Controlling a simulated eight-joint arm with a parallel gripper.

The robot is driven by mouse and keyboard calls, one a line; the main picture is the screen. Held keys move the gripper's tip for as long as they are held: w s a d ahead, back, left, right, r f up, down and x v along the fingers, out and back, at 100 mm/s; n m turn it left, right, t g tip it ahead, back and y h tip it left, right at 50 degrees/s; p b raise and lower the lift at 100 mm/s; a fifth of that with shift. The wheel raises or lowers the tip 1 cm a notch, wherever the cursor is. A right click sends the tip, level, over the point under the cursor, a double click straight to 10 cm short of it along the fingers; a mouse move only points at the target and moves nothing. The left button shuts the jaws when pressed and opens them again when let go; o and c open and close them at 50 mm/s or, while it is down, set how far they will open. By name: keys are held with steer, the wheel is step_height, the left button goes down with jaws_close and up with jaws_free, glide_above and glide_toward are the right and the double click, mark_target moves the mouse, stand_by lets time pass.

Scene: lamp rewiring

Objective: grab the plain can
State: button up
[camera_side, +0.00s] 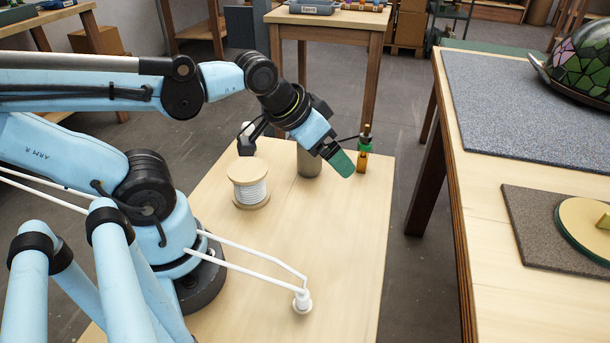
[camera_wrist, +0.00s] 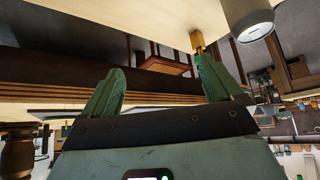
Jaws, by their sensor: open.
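The plain can (camera_side: 309,163) is a grey-brown cylinder standing upright near the back of the pale wooden table. My gripper partly covers its top in the side view. My gripper (camera_side: 341,162) has green fingers and points down to the right, in front of and just right of the can. In the wrist view the scene is upside down. There my gripper (camera_wrist: 160,70) has its green fingers spread with nothing between them. The can (camera_wrist: 247,20) is at the upper right there, outside the fingers, with its round end showing.
A slim amber bottle with a green band (camera_side: 363,150) stands right of the can; its amber part (camera_wrist: 197,42) shows by one fingertip in the wrist view. A spool of white cord (camera_side: 249,185) stands left. A separate bench (camera_side: 500,215) with mats and a stained-glass shade (camera_side: 585,60) is right.

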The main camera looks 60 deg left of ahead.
steer(key=n+g+h, duration=0.2)
steer(key=n+h, duration=0.6)
steer(key=n, duration=1.2)
glide_above(308, 166)
steer(key=w, duration=0.3)
step_height(308, 166, down, 5)
steer(key=a+n+h, duration=0.1)
steer(key=s+a+f+n+t+h, duration=0.1)
steer(key=s+a+f+n+h, duration=0.1)
steer(key=shift+a+f+n, duration=0.2)
steer(key=shift+a+n, duration=0.1)
steer(key=shift+a, duration=0.1)
steer(key=shift+s+a+f+n+t, duration=0.2)
steer(key=shift+s+a+n+t, duration=0.1)
steer(key=shift+a+t, duration=0.1)
steer(key=shift+h, duration=0.3)
steer(key=shift+x, duration=2.45)
